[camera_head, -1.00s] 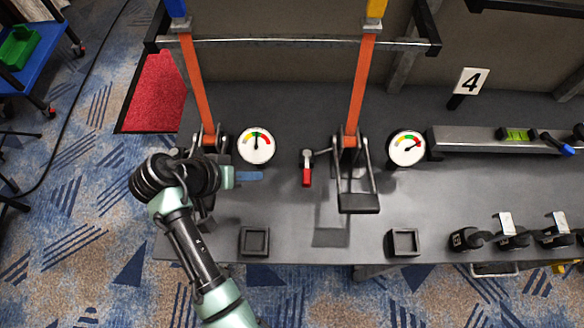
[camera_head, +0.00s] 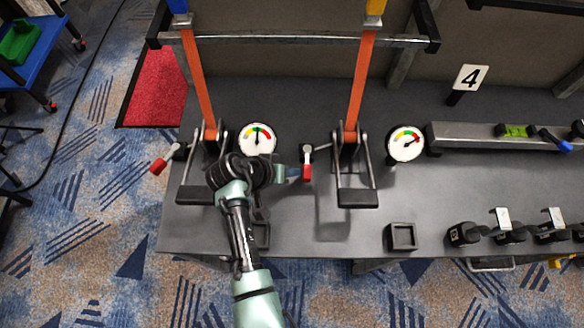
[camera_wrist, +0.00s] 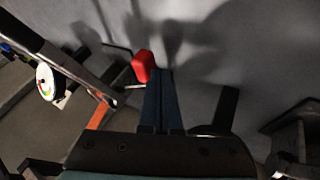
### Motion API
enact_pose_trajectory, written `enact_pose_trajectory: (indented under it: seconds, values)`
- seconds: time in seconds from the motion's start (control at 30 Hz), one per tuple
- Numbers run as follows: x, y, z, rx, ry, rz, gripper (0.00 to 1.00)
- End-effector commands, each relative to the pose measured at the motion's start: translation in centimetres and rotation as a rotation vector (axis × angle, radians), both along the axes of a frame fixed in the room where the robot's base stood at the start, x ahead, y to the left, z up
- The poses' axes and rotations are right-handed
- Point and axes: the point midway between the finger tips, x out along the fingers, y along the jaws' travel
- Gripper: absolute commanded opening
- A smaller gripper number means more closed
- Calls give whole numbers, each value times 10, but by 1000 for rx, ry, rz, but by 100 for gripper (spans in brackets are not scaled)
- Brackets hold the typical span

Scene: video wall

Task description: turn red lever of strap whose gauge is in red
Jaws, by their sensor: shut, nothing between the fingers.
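Two orange straps come down to ratchets on the grey bench, a left strap (camera_head: 197,85) and a right strap (camera_head: 361,85). The left gauge (camera_head: 257,140) has its needle upright in green. The right gauge (camera_head: 406,144) has its needle pointing right, in red. The right strap's red lever (camera_head: 307,172) hangs downward left of its ratchet; it also shows in the wrist view (camera_wrist: 142,66). Another red lever (camera_head: 158,166) sticks out left of the left strap. My gripper (camera_head: 298,172) is shut and empty, its blue fingertips (camera_wrist: 160,74) close beside the right lever; contact cannot be told.
Black ratchet handles stand out at the left (camera_head: 194,196) and right (camera_head: 357,198). A square black holder (camera_head: 402,237) sits near the front edge. A rail with a green level (camera_head: 515,131) and several clamps (camera_head: 508,231) are at the right.

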Motion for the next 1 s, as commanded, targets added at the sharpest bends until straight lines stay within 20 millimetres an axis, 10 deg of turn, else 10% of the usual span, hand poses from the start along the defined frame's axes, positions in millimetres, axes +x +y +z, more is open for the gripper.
enact_pose_trajectory:
  seconds: [1.0]
  values:
    - [-8,-36,0,-1,-1,265,0]
